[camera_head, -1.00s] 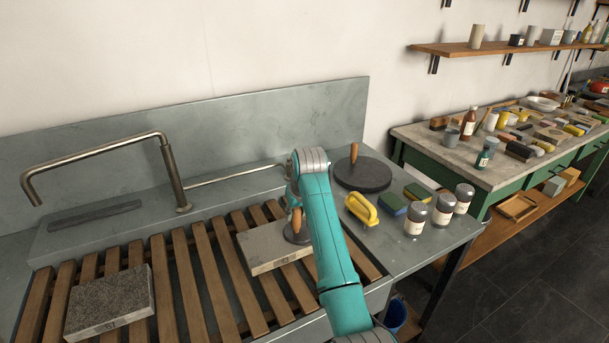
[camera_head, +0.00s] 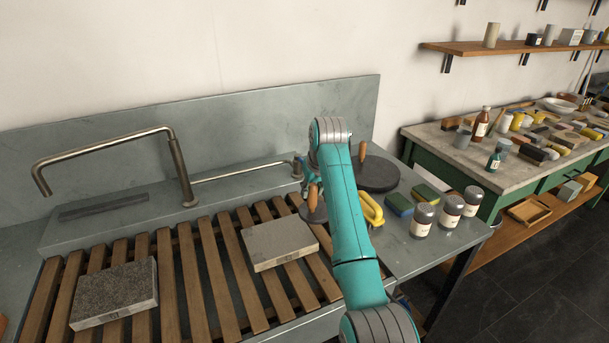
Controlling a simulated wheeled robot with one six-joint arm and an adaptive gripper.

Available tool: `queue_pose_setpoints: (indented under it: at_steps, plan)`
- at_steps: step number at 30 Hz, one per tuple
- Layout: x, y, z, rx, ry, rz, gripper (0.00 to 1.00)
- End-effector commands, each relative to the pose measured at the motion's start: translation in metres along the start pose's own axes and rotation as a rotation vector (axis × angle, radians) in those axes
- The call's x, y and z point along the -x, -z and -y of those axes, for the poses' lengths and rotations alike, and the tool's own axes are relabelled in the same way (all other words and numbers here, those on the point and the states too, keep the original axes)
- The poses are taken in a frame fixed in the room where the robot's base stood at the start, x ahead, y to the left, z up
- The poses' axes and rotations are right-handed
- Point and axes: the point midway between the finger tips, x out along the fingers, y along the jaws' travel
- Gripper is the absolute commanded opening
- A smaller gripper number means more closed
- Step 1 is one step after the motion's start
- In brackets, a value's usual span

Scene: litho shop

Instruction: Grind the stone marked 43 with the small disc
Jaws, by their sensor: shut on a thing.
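My gripper (camera_head: 312,182), partly hidden by my arm, is shut on the wooden handle of the small dark disc (camera_head: 317,216). The disc is at the far right corner of a pale grey stone (camera_head: 280,243); I cannot tell if they touch. That stone lies flat on the wooden slats with a small mark on its front edge, too small to read. A darker, speckled stone (camera_head: 114,291) lies on the slats at the left, also with an unreadable mark on its front edge.
A large dark disc (camera_head: 374,174) with an upright handle stands behind my arm. A yellow-handled tool (camera_head: 373,208), sponges (camera_head: 399,204) and three lidded jars (camera_head: 450,212) stand at the right. A metal tap (camera_head: 180,170) arches at the back left. Bare slats (camera_head: 202,275) lie between the stones.

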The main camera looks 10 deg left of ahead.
Motion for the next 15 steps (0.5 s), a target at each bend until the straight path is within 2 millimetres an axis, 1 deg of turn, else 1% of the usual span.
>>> queue_pose_setpoints:
  at_steps: [1, 6, 15]
  plan:
    - [0.007, 0.004, -0.001, 0.000, -0.001, -0.006, 0.00]
    - [0.018, 0.010, -0.002, -0.001, -0.001, -0.006, 0.00]
    - [0.020, 0.011, -0.002, -0.001, -0.001, -0.005, 0.00]
